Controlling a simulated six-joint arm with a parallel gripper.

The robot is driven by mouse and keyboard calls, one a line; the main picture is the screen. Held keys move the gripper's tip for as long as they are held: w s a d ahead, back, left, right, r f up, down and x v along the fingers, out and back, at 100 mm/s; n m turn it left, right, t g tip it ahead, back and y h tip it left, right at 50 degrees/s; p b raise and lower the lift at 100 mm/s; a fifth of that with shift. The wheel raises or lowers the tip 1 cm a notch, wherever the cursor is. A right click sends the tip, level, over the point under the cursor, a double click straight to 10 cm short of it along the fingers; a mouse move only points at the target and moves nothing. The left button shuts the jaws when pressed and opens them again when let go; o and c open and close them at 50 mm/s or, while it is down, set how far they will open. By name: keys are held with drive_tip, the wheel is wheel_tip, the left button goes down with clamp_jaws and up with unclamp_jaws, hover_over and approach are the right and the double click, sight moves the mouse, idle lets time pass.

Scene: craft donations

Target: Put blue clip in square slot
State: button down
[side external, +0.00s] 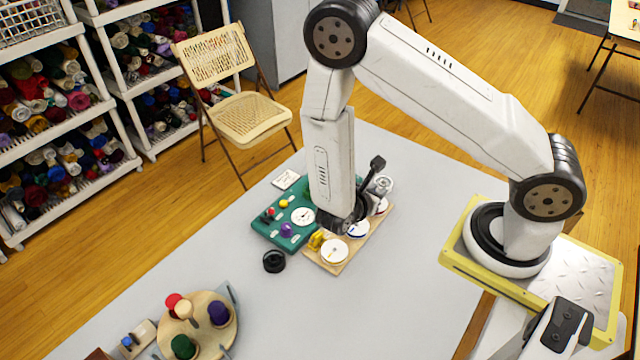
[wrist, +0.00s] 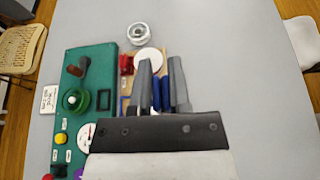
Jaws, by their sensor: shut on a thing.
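My gripper (wrist: 160,78) is shut on the blue clip (wrist: 157,95) in the wrist view; blue shows between the two grey fingers. The gripper is over the wooden board (side external: 322,263), close to the right edge of the green board (wrist: 109,68). A dark square slot (wrist: 104,100) lies in the green board, to the left of the fingers. In the side external view the fingertips and the blue clip are hidden behind my arm. I cannot tell whether the clip touches the board.
The green board also carries a green spool (wrist: 76,100), a brown peg and a white dial. A red clip (wrist: 126,64) and a yellow clip (side external: 316,240) sit on the wooden board. A black round part (side external: 274,261) lies in front. A round wooden stand (side external: 205,345) is at the lower left.

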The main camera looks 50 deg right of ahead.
drive_tip(key=w+d+f, duration=0.1)
drive_tip(key=w+f, duration=0.1)
drive_tip(key=w, duration=0.2)
drive_tip(key=w+d+f, duration=0.1)
drive_tip(key=w+f, duration=0.2)
drive_tip(key=w, duration=0.2)
drive_tip(key=w+d+f, duration=0.1)
drive_tip(key=w+f, duration=0.2)
drive_tip(key=w, duration=0.1)
drive_tip(key=shift+w+f, duration=0.1)
drive_tip(key=shift+w, duration=0.1)
drive_tip(key=shift+w+d+f, duration=0.1)
drive_tip(key=shift+w+f, duration=0.2)
drive_tip(key=shift+f, duration=0.05)
drive_tip(key=shift+w+d+f, duration=0.1)
drive_tip(key=shift+w+f, duration=0.15)
drive_tip(key=shift+f, duration=1.55)
drive_tip(key=shift+f, duration=0.2)
